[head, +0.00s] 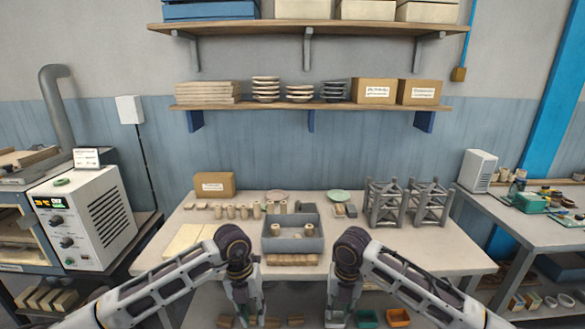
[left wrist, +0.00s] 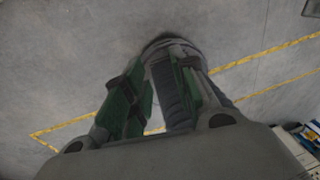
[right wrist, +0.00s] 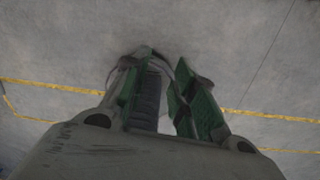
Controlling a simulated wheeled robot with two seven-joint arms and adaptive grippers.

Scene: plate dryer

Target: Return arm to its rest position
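My left gripper (head: 249,312) hangs down in front of the table's near edge, left of centre in the head view. My right gripper (head: 340,310) hangs the same way, right of centre. Both are apart from the table and from each other. The left wrist view shows the left gripper (left wrist: 155,85) with a gap between its green-backed fingers and nothing held. The right wrist view shows the right gripper (right wrist: 168,85) with a gap too, empty above the floor. A pinkish plate (head: 277,195) and a green plate (head: 339,196) lie at the back of the table.
The table (head: 440,250) holds a grey divided bin (head: 271,243), several small cylinders, a cardboard box (head: 214,185) and two dark racks (head: 384,203). A dryer unit (head: 85,220) stands left, another workbench (head: 540,215) right. Small bins (head: 368,318) sit low, near my right gripper in the picture.

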